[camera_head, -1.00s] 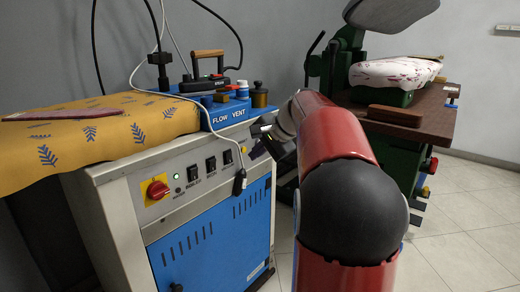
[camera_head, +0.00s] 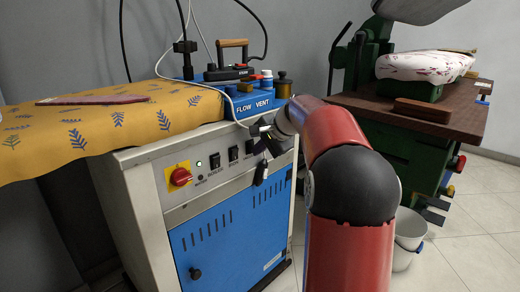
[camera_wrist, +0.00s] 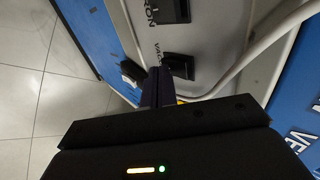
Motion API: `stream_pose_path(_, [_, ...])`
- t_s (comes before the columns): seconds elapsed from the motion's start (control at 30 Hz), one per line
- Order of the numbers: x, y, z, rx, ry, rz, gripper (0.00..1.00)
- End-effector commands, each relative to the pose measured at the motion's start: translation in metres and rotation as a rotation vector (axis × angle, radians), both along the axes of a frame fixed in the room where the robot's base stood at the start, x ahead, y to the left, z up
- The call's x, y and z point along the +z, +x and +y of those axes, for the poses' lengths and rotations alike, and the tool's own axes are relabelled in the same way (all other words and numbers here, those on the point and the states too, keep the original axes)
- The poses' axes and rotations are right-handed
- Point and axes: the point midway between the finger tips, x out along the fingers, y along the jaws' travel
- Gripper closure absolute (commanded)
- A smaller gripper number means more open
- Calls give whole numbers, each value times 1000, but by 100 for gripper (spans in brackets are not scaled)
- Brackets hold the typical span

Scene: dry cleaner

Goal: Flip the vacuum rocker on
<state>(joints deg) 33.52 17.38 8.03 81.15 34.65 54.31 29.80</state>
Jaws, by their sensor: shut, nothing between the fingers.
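The vacuum rocker (camera_wrist: 180,66) is a black switch beside a partly visible "VAC" label in the wrist view. In the head view the vacuum rocker (camera_head: 249,147) is the rightmost of a row on the grey panel, partly beside my gripper. My gripper (camera_wrist: 158,76) is shut and empty, its dark fingertips close to the rocker's edge. I cannot tell whether they touch it. In the head view my gripper (camera_head: 264,143) is at the panel's right end. The rocker's on or off position is not clear.
The blue Flow Vent box (camera_head: 250,104) is above.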

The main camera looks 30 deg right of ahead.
Motion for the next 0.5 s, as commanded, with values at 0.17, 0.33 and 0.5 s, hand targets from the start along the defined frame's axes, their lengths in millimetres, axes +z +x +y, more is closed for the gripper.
stream_pose_path(0.17, [-1,2,1,0,1,0,100])
stream_pose_path(0.33, [1,2,1,0,1,0,100])
stream_pose_path(0.5, [9,2,1,1,1,0,100])
